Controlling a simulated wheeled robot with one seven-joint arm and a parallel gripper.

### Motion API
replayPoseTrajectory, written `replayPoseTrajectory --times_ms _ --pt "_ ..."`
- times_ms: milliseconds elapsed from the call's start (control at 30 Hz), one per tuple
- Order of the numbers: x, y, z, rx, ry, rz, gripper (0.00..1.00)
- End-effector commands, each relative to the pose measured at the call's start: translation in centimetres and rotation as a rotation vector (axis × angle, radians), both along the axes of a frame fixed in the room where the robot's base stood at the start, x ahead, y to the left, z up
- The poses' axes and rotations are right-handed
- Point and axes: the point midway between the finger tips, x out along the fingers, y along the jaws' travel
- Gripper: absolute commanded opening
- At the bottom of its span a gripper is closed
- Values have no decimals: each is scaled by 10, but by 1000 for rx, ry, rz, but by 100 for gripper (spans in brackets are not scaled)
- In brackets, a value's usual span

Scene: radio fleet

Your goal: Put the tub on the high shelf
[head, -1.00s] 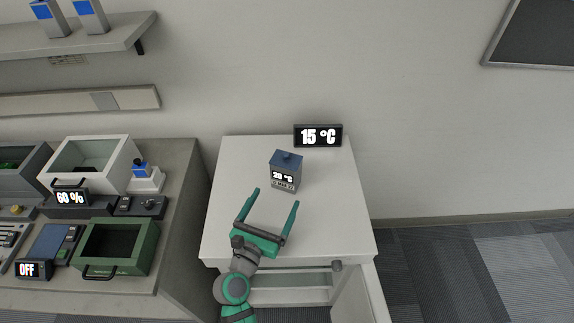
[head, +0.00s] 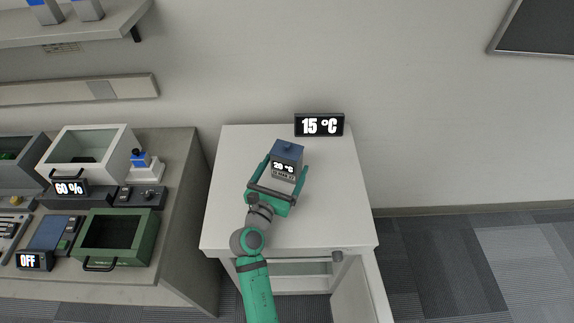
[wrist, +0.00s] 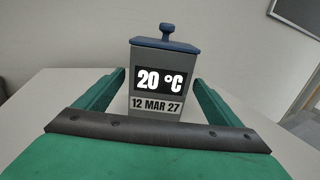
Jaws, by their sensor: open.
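The tub (head: 287,158) is a small grey box with a blue knobbed lid, standing upright on the white cabinet top. In the wrist view the tub (wrist: 162,75) shows a label reading 20 °C and 12 MAR 27. My gripper (head: 284,172) is open, with one green finger on each side of the tub. In the wrist view my gripper (wrist: 160,85) shows gaps between the fingers and the tub. A high wall shelf (head: 100,30) is at the upper left, its top partly out of view.
A display reading 15 °C (head: 320,125) stands behind the tub on the white cabinet (head: 340,215). Below, a cabinet door hangs open. The left bench (head: 180,205) holds a white open box (head: 62,145), a green open box (head: 140,240) and devices. Blue-topped items stand on the shelf.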

Motion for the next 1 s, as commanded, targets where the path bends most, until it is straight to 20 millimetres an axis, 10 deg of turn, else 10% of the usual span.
replayPoseTrajectory --times_ms 467,700,1000 --pt "25 -10 0 -1 0 0 88" --pt "25 -10 0 -1 0 1 39" --pt "25 -10 3 -1 -3 1 35"
